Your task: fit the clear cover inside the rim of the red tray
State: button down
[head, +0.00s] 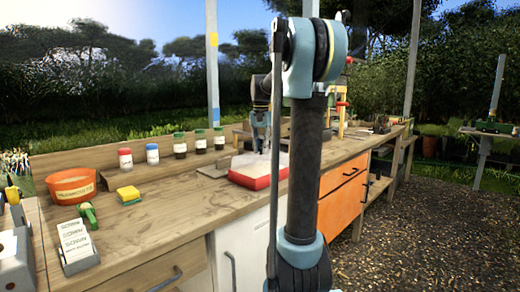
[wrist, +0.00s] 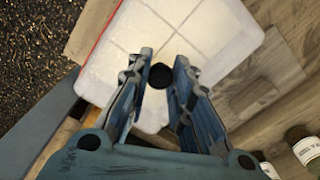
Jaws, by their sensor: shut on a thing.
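The red tray (head: 262,183) sits on the wooden bench, partly hidden behind my arm in the head view. The pale, see-through cover (head: 247,162) lies over it. In the wrist view the cover (wrist: 215,25) shows grid lines through it and a round black knob (wrist: 160,76). A thin red strip of the tray (wrist: 103,37) shows along its upper left edge only. My gripper (head: 262,150) points down over the tray. In the wrist view my gripper (wrist: 161,85) has its fingers on both sides of the knob. I cannot tell whether the cover sits inside the rim or just above it.
Several lidded jars, such as a green-lidded one (head: 180,146), stand left of the tray. A yellow sponge (head: 128,194), an orange bowl (head: 73,186) and a label holder (head: 76,246) are further left. The bench between sponge and tray is clear.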

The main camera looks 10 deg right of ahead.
dwell(0.4)
jog(key=c, duration=1.3)
grip_release()
jog(key=shift+c, duration=0.2)
jog(key=shift+r, duration=4.05)
